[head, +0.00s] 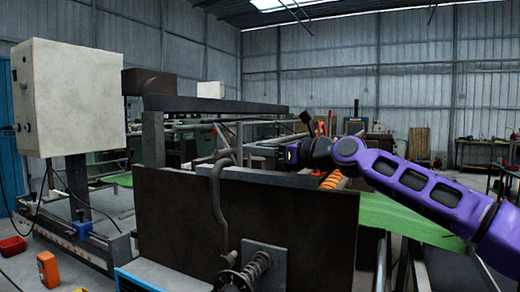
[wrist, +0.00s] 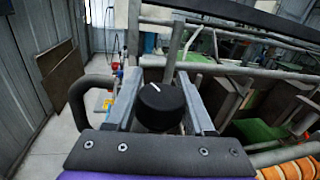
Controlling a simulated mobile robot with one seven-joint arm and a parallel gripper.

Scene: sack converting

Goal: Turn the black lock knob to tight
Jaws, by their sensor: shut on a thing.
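The black lock knob (wrist: 160,106) is round, with a short white line on its top face. In the wrist view it sits between the two grey fingers of my gripper (wrist: 160,98), and the gripper is shut on it. The white line points to the upper left in that view. In the head view my gripper (head: 268,152) is at the end of the purple arm, above the dark machine panel. The knob cannot be made out there. Any tight or loose marking around the knob is not visible.
A bent grey pipe (head: 222,190) rises in front of the dark panel (head: 180,215). A long dark beam (head: 215,104) runs behind my gripper. An orange roll (head: 332,180) and green sheet (head: 405,217) lie under my arm. A pale control box (head: 75,98) stands left.

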